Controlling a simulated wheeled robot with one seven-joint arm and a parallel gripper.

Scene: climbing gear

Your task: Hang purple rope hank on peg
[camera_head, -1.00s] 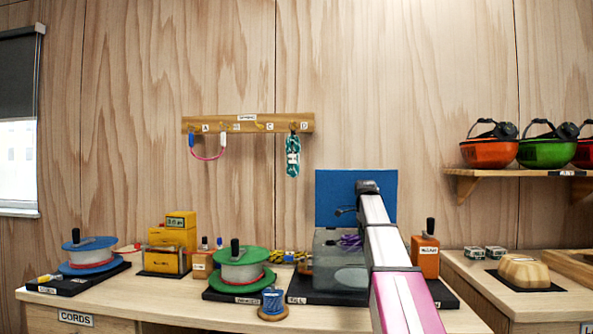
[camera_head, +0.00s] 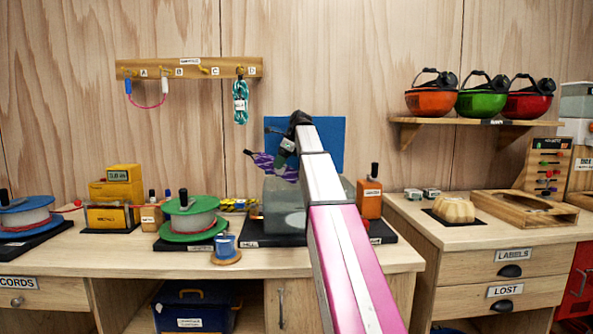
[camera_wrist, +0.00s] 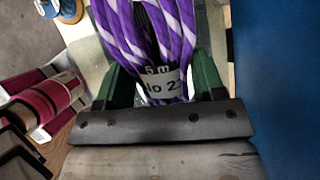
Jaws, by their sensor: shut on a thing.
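The purple and white rope hank (camera_head: 272,165) is held at the end of my arm, in front of the blue panel. In the wrist view the purple rope hank (camera_wrist: 150,40) fills the space between the green fingers of my gripper (camera_wrist: 160,85), with a label band reading "5 m" and "No 23" at the jaws. My gripper (camera_head: 284,148) is shut on it, partly hidden by the arm in the head view. The wooden peg rail (camera_head: 220,68) is on the wall up and left of my gripper. A pink cord hangs from pegs A and B, and a teal hank (camera_head: 240,102) hangs from peg D. Peg C (camera_head: 203,69) looks bare.
The blue panel (camera_head: 335,140) stands right behind my gripper. Green-flanged spool (camera_head: 188,220), yellow box (camera_head: 118,190) and orange block (camera_head: 369,198) stand on the bench. A helmet shelf (camera_head: 470,122) is at the right.

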